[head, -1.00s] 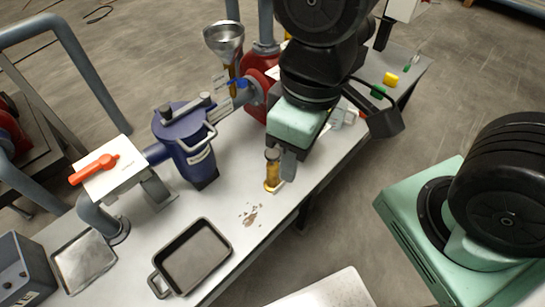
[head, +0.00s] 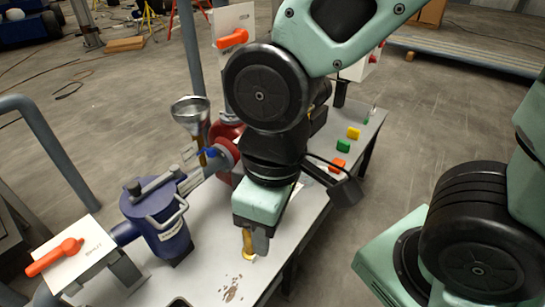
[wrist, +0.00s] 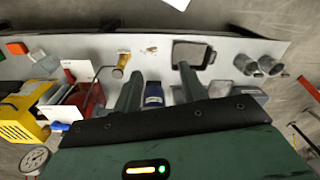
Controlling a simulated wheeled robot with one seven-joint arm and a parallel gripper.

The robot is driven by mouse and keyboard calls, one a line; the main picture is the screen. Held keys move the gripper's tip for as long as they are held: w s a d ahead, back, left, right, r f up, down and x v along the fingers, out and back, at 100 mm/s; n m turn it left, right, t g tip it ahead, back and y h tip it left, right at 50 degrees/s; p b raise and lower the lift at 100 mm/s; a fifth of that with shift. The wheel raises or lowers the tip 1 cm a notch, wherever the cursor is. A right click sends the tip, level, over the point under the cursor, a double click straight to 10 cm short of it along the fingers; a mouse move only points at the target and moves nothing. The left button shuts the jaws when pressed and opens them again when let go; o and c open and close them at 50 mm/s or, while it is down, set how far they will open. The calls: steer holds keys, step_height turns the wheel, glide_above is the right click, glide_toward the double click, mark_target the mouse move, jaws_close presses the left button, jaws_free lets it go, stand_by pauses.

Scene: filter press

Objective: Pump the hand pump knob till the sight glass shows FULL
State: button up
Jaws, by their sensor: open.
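A small upright brass cylinder (head: 247,242), which looks like the hand pump, stands on the grey bench. In the head view my gripper hides most of it, including the dark knob at its top. In the wrist view the brass cylinder (wrist: 121,66) lies left of both fingers, outside the gap. My gripper (wrist: 161,74) is open and empty, above the bench; in the head view its finger end (head: 262,240) overlaps the cylinder's right side. I cannot tell whether they touch.
A blue lidded vessel (head: 158,215) and an orange lever (head: 55,257) on a plate marked SHUT stand left. A red body (head: 226,130) is behind my arm. Coloured blocks (head: 343,146) lie at the far right of the bench. A dark pan (wrist: 193,54) shows in the wrist view.

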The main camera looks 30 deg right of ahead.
jaws_close()
stand_by(1.7)
